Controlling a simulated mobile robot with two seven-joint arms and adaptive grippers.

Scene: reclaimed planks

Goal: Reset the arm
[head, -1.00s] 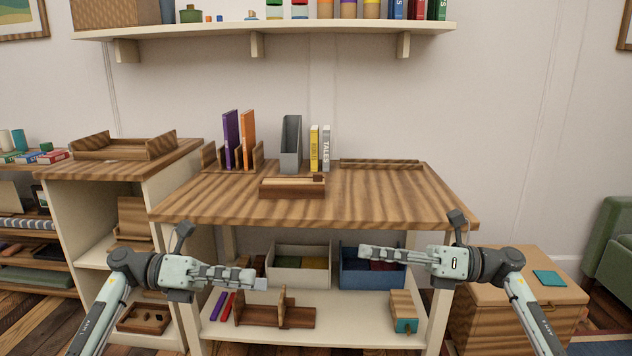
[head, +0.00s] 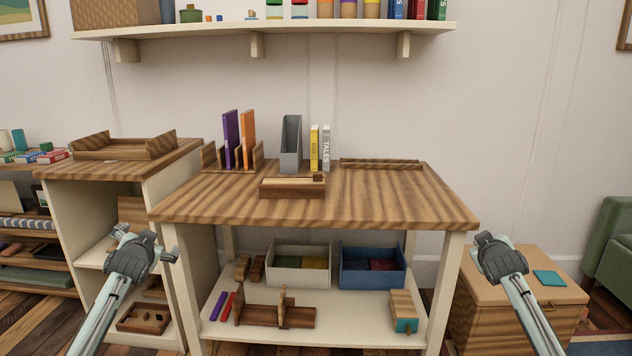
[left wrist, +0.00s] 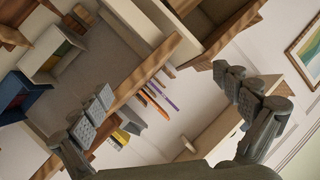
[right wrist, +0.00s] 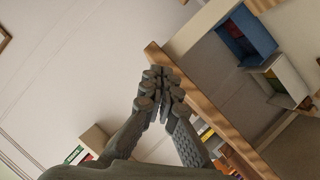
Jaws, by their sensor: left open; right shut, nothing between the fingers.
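My left gripper (head: 145,240) is at the left in the head view, in front of the table's left side. In the left wrist view its fingers (left wrist: 165,95) are spread wide with nothing held between them. My right gripper (head: 497,247) is at the right in the head view, beyond the table's right front corner and in front of the wooden cabinet. In the right wrist view its fingertips (right wrist: 160,80) are together and hold nothing. Both grippers are apart from the objects around them; their fingers are mostly hidden in the head view.
The wooden table (head: 400,203) bears books, a grey holder (head: 291,146) and a wooden box (head: 290,190). Its lower shelf holds a white bin (head: 297,274), a blue bin (head: 372,275) and wooden pieces. The cabinet (head: 515,315) stands at right. The tabletop's front right is clear.

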